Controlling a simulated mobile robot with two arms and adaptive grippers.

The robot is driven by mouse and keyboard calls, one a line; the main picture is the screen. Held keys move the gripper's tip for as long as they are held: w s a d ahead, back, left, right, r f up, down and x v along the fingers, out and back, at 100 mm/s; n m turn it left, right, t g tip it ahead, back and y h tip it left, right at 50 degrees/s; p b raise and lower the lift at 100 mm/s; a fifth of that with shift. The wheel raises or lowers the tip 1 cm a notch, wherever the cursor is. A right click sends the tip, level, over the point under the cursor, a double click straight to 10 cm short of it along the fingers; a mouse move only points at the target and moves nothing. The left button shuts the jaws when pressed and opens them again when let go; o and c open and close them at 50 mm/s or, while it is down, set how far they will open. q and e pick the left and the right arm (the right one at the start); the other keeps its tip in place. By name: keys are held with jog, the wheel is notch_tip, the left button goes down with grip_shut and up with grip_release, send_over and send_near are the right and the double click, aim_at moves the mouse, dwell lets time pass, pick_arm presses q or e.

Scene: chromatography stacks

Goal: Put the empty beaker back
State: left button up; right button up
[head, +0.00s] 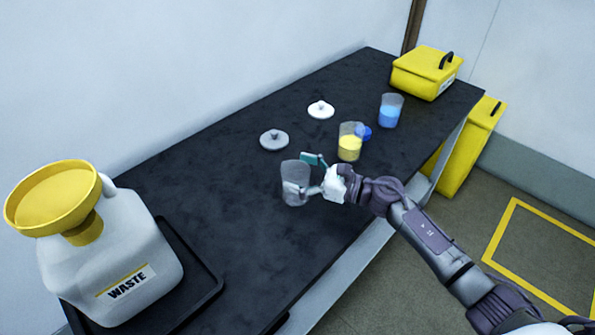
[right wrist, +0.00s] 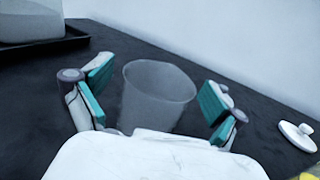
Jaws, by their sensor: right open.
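The empty clear beaker (head: 293,174) stands upright on the dark bench, left of the beaker with yellow liquid. My right gripper (head: 307,174) is at its right side, with its fingers spread around it. In the right wrist view the empty beaker (right wrist: 157,95) sits between the two open teal-padded fingers of my right gripper (right wrist: 155,103), with a gap visible on each side. My left gripper does not show in either view.
The yellow-liquid beaker (head: 349,143), a blue-liquid beaker (head: 390,111) and two lids (head: 274,140) (head: 320,109) stand behind. A white waste jug (head: 115,255) with a yellow funnel (head: 52,198) stands in a black tray (head: 207,290) at left. A yellow case (head: 425,75) sits at the far end.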

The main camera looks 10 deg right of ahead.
jog(key=shift+r, duration=0.1)
jog(key=shift+r+p, duration=0.2)
jog(key=shift+p, duration=0.15)
jog(key=b+v, duration=0.1)
jog(key=v, duration=0.5)
jog(key=shift+s+d+f+b, duration=0.2)
jog(key=shift+d+f+b, duration=0.05)
jog(key=shift+b, duration=0.15)
jog(key=shift+s+d+r, duration=0.15)
jog(key=shift+s+d, duration=0.1)
jog(key=shift+d, duration=0.1)
